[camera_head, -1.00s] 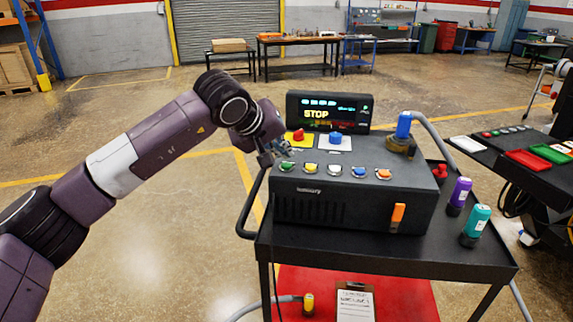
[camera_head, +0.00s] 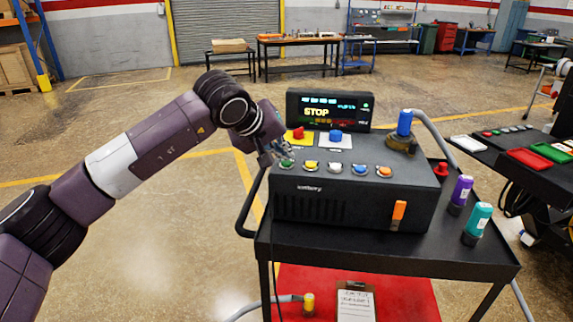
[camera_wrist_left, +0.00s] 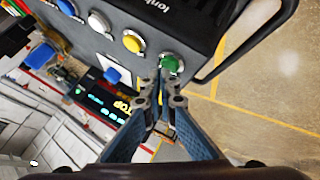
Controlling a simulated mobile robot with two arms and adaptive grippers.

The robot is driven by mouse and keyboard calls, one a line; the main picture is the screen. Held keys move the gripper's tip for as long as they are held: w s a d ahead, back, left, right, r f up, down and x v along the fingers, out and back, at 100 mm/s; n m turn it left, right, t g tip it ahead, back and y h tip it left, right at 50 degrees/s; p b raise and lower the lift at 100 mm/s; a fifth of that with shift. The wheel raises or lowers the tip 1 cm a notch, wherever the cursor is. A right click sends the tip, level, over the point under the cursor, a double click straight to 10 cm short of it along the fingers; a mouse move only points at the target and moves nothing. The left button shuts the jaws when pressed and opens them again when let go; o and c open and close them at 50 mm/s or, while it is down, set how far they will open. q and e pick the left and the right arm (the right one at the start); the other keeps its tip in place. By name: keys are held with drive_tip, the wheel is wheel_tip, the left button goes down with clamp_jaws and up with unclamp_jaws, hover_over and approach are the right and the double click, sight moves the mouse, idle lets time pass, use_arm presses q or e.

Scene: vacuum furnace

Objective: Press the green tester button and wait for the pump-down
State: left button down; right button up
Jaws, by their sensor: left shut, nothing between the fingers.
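The black tester box (camera_head: 340,205) stands on a black cart, with a row of round buttons along its top front edge. The green button (camera_head: 287,163) is at the left end of that row. My left gripper (camera_head: 282,153) is shut and empty, with its fingertips right at the green button's rear edge. In the left wrist view the green button (camera_wrist_left: 172,64) lies just beyond the closed fingertips (camera_wrist_left: 166,84); I cannot tell whether they touch it. The display (camera_head: 328,110) behind the buttons reads STOP in yellow. My right gripper is not in view.
Yellow, white, blue and orange buttons (camera_head: 384,171) continue the row. A red knob (camera_head: 298,133) and a blue knob (camera_head: 335,135) stand behind it. Purple (camera_head: 460,191) and teal (camera_head: 477,220) cylinders and a blue-topped hose fitting (camera_head: 404,123) are at the right. Floor left of the cart is clear.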

sight(284, 163)
use_arm(q)
drive_tip(key=shift+f+b, duration=0.45)
idle(0.6)
drive_tip(key=shift+r, duration=0.15)
drive_tip(key=shift+r+p, duration=0.4)
drive_tip(key=shift+r, duration=0.3)
drive_tip(key=shift+r+p, duration=1.5)
drive_tip(key=shift+r, duration=1.05)
